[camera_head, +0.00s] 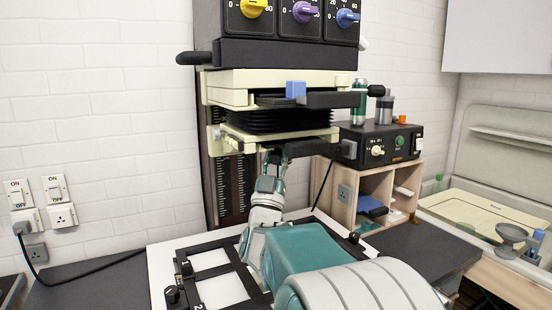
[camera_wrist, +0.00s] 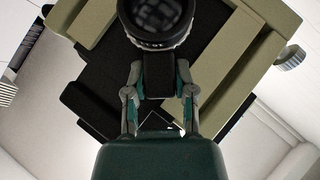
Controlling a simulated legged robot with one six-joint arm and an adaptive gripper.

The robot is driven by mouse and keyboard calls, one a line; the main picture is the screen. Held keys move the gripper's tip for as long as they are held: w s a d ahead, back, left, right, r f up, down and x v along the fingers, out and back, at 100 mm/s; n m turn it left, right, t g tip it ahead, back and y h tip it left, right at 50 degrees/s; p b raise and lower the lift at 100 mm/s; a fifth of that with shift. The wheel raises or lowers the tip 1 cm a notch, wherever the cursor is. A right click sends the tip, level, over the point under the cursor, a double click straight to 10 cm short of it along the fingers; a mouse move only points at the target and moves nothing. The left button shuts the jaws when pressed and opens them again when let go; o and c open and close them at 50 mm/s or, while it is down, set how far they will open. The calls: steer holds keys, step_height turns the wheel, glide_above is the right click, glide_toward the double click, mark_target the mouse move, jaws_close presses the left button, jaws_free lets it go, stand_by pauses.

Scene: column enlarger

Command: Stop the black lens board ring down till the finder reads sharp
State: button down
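The enlarger's lens, with its black ring (camera_wrist: 155,42), faces down at the top of the wrist view; white marks show on the rim but are too small to read. A black block-like tab (camera_wrist: 159,75) juts out just below the ring. My gripper (camera_wrist: 160,72) has one finger on each side of this tab, with no clear gap, so it appears shut on it. In the head view my gripper (camera_head: 271,160) reaches up to the black lens board bar (camera_head: 308,148) under the cream lens stage (camera_head: 245,137). The ring is hidden there. I cannot make out a finder reading.
Black bellows (camera_head: 290,120) and a head with yellow, purple and blue dials (camera_head: 302,12) stand above. A black easel (camera_head: 200,258) lies on the white baseboard below. A control box (camera_head: 378,143) on a wooden shelf stands close on the right. The white wall is behind.

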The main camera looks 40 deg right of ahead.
steer(key=t+y, duration=0.1)
steer(key=n+t+y, duration=0.2)
steer(key=shift+s+d+t, duration=0.3)
steer(key=shift+s+d, duration=0.05)
steer(key=shift+s+d+r+n+t+y, duration=0.15)
steer(key=shift+n+t+y, duration=0.4)
steer(key=shift+t+y, duration=0.35)
steer(key=shift+s+d+f+n+t+y, duration=0.15)
steer(key=shift+n+t+y, duration=0.5)
steer(key=shift+y, duration=0.45)
steer(key=shift+w+r, duration=0.1)
steer(key=shift+c, duration=2.2)
jaws_free()
steer(key=v, duration=1.2)
